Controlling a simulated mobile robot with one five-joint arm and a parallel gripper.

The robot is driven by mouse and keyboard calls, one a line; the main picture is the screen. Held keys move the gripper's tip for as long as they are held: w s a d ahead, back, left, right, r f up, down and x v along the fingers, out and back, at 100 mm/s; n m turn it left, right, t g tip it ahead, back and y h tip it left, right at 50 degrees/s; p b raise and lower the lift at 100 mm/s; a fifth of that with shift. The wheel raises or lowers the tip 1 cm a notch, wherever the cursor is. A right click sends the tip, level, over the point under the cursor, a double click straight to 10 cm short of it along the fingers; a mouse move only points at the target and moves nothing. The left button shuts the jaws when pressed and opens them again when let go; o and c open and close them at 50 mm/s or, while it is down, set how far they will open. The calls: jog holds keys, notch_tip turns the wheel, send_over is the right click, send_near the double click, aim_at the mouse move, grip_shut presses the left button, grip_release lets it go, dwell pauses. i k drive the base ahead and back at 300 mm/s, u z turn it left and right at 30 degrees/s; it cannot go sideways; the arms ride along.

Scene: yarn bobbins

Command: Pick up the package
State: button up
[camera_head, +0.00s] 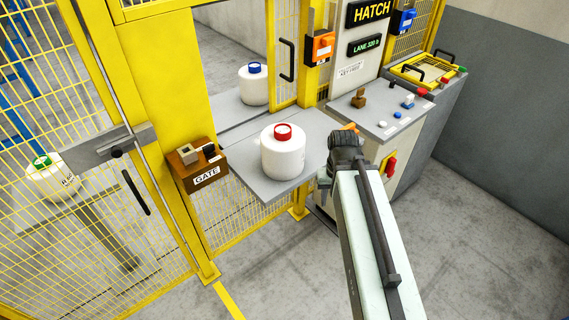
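A white yarn package with a red cap (283,155) stands upright on a grey shelf (262,193) that juts out from the yellow frame. A second white package with a blue cap (254,88) stands behind it, further back in the opening. A third with a green cap (52,180) stands at the left behind the yellow mesh. My gripper (345,148) is at the far end of my arm, to the right of the red-capped package and apart from it in the picture. Its fingers are not clearly visible, so I cannot tell whether they are open.
A brown box labelled GATE (198,170) is at the left of the shelf. A control console (382,115) with buttons stands to the right, under a HATCH sign (372,12). Yellow mesh fencing (90,100) fills the left. Grey floor (470,240) is clear at right.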

aim_at(283, 145)
jog(key=u, duration=3.6)
jog(key=k, duration=1.2)
jog(key=z, duration=1.25)
jog(key=i, duration=1)
jog(key=u, duration=0.1)
